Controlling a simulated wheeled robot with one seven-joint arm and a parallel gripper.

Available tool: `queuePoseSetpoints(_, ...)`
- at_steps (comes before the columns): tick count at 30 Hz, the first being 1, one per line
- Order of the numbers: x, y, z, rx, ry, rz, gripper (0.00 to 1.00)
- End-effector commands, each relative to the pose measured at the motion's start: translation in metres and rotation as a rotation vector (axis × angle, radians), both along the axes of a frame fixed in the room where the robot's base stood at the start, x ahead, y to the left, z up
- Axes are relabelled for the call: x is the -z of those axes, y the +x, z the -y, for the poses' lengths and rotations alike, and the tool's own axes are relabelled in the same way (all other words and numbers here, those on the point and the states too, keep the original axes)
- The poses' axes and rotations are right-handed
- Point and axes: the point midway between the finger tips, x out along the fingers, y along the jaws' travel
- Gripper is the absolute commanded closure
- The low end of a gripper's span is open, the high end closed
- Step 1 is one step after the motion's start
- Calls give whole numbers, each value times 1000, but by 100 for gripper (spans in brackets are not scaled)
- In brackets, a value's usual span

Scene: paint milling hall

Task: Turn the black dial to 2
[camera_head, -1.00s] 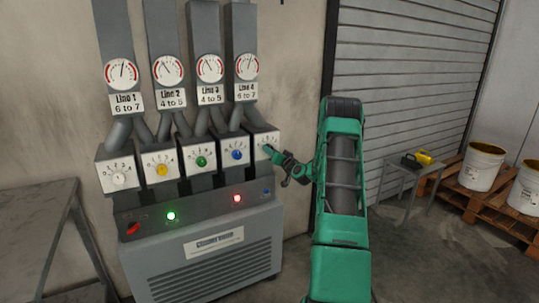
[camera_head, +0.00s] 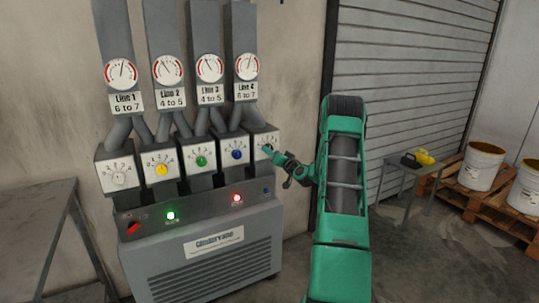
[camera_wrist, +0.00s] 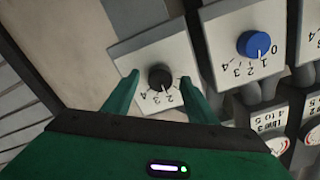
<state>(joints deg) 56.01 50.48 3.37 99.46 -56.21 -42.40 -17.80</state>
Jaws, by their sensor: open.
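The black dial (camera_wrist: 160,77) sits on a white panel (camera_wrist: 133,50) with printed numbers, which appear upside down in the wrist view. 2, 3 and 4 show on the lower side. A small pale mark on the dial points down toward the numbers, near the 2, but I cannot read its setting surely. My gripper (camera_wrist: 160,79) is open, with one green finger on each side of the dial; I cannot tell whether they touch it. In the head view my gripper (camera_head: 270,151) is at the rightmost dial box (camera_head: 259,136) and mostly covers the dial.
To the left are the blue dial (camera_head: 237,155), green dial (camera_head: 201,161), yellow dial (camera_head: 162,170) and white dial (camera_head: 119,179). The blue dial (camera_wrist: 252,44) is close beside my finger. Pipes and gauges rise above. A grey table (camera_head: 35,205) stands left.

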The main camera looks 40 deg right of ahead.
Motion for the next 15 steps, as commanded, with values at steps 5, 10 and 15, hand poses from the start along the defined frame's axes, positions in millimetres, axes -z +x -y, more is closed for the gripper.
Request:
queuePoseSetpoints(5,0,-33,-8,4,2,-2,48)
queuePoseSetpoints(10,1,-62,-16,3,2,-1,48)
queuePoseSetpoints(15,1,-82,-22,3,2,-2,48)
